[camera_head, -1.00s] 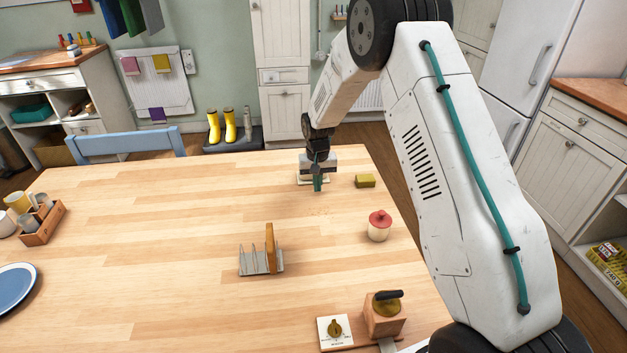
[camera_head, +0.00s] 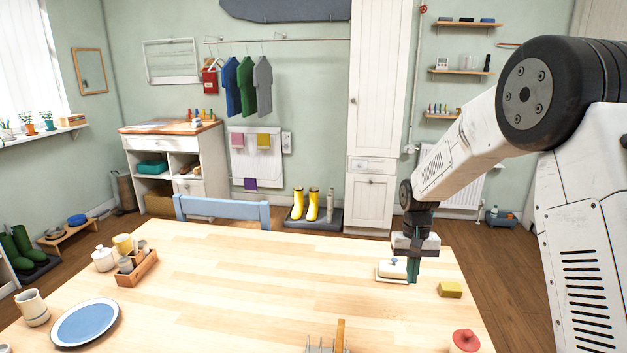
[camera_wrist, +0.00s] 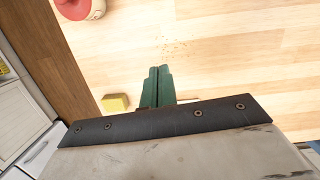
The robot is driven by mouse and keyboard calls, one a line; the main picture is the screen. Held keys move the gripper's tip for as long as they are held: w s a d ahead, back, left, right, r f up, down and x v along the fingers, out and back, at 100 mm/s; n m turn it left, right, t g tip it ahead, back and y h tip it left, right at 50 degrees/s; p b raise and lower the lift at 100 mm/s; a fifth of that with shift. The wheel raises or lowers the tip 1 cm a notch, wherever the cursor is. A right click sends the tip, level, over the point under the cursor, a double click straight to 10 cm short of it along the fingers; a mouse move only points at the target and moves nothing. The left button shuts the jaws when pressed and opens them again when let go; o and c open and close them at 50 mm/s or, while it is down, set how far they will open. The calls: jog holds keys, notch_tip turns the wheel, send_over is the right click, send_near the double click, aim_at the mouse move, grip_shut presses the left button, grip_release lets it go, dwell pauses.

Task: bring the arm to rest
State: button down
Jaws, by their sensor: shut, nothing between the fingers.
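My gripper (camera_head: 412,272) hangs pointing down over the far right part of the wooden table (camera_head: 240,290). In the wrist view its two green fingers (camera_wrist: 157,82) are together with nothing between them. My arm reaches in from the right side of the picture.
A yellow block (camera_head: 450,290) lies right of my gripper, and a red-lidded jar (camera_head: 465,341) stands nearer. A toast rack (camera_head: 327,348) is at the bottom edge. Crumbs (camera_wrist: 172,48) lie near my fingertips in the wrist view. The table's middle is clear.

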jog(key=s+r+t, duration=0.1)
jog(key=s+r, duration=0.5)
jog(key=s, duration=0.6)
jog(key=s+r+n+t, duration=0.1)
jog(key=s+r, duration=0.6)
jog(key=s, duration=0.6)
jog(key=s+r+t, duration=0.1)
jog(key=s+r, duration=0.5)
jog(key=s, duration=0.6)
jog(key=shift+s+a+r+n, duration=0.2)
jog(key=shift+a+r+n, duration=0.05)
jog(key=shift+r+n, duration=0.05)
